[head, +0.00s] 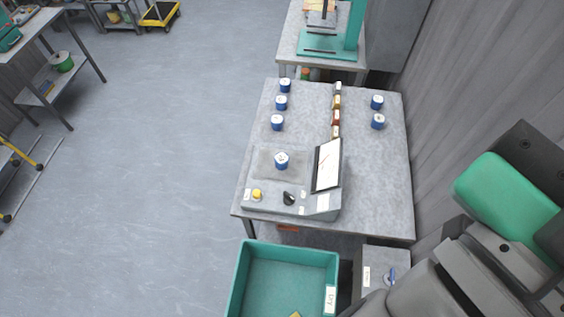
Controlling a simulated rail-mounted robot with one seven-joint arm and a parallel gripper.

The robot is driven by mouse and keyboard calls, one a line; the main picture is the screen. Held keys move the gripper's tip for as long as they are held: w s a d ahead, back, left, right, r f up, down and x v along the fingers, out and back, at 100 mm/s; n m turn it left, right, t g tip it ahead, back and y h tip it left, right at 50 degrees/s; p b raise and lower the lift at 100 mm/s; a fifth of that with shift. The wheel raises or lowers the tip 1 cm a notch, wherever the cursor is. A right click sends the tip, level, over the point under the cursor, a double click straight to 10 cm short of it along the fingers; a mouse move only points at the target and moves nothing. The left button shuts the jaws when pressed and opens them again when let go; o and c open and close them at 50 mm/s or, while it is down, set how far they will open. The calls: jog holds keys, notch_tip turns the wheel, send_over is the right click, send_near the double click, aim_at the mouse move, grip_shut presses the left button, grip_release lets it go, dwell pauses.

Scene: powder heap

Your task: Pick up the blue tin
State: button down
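Several small blue tins with white tops stand upright on the grey table (378,205). Three form a column at the left: a far tin (285,85), a middle tin (281,102) and a near tin (277,122). Two more, a far tin (377,102) and a near tin (378,121), stand at the right. Another blue tin (281,160) stands on the plate of a grey bench device (270,202). The frame does not show which one the task means. My arm shows at the lower right, away from the tins; my gripper is not in view.
A row of small jars (337,103) runs between the tin groups. The device has a tilted display panel (327,165), a yellow button and a black knob. A teal bin (247,277) stands in front of the table. A teal press (325,45) stands behind.

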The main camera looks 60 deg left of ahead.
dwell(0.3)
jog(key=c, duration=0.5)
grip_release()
